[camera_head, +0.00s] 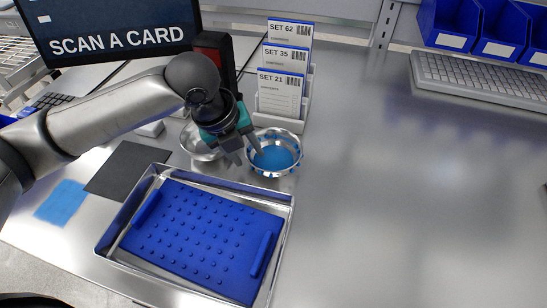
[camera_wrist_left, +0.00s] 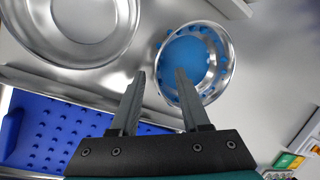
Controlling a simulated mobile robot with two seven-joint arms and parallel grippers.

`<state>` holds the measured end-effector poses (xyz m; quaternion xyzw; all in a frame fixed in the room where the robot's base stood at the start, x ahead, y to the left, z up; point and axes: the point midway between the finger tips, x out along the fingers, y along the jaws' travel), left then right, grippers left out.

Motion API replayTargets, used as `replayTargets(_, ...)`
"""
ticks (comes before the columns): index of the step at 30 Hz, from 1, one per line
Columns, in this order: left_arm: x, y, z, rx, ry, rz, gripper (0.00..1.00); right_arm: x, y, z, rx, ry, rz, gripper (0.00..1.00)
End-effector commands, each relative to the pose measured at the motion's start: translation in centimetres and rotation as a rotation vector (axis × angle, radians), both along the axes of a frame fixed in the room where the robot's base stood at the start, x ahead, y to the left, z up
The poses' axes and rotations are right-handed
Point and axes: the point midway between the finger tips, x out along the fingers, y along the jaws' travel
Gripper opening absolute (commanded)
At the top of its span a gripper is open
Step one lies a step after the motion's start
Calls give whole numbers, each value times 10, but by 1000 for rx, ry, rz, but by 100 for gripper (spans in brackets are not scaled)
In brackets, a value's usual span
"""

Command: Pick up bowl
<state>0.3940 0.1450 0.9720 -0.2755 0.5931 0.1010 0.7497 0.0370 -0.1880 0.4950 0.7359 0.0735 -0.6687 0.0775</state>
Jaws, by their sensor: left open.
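A small metal bowl with a blue bottom and blue bits around its wall (camera_head: 274,168) stands on the steel table behind the tray. A second, plain metal bowl (camera_head: 196,143) stands to its left, partly behind my gripper. My left gripper (camera_head: 246,155) is open and points down at the left rim of the blue-lined bowl. In the left wrist view the gripper (camera_wrist_left: 158,88) has one finger over the near rim of the blue-lined bowl (camera_wrist_left: 218,45) and the other finger in the gap beside the plain bowl (camera_wrist_left: 70,50). Contact cannot be told. My right gripper is not in view.
A metal tray (camera_head: 284,202) with a blue studded mat (camera_head: 190,240) lies in front of the bowls. A card holder (camera_head: 285,118) stands behind. A screen (camera_head: 110,25), keyboard (camera_head: 480,80) and blue bins (camera_head: 500,30) are at the back. The table's right side is clear.

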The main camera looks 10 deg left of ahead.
Motion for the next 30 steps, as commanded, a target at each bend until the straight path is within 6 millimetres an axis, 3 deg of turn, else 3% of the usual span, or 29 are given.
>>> replayTargets(3,3,-2,-15,1,1,0,46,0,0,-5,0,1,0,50)
replayTargets(9,4,-2,-14,2,0,-1,46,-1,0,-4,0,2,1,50)
replayTargets(22,4,-2,-14,2,0,-1,0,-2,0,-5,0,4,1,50)
replayTargets(30,4,-2,-15,2,0,0,0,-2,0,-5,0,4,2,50)
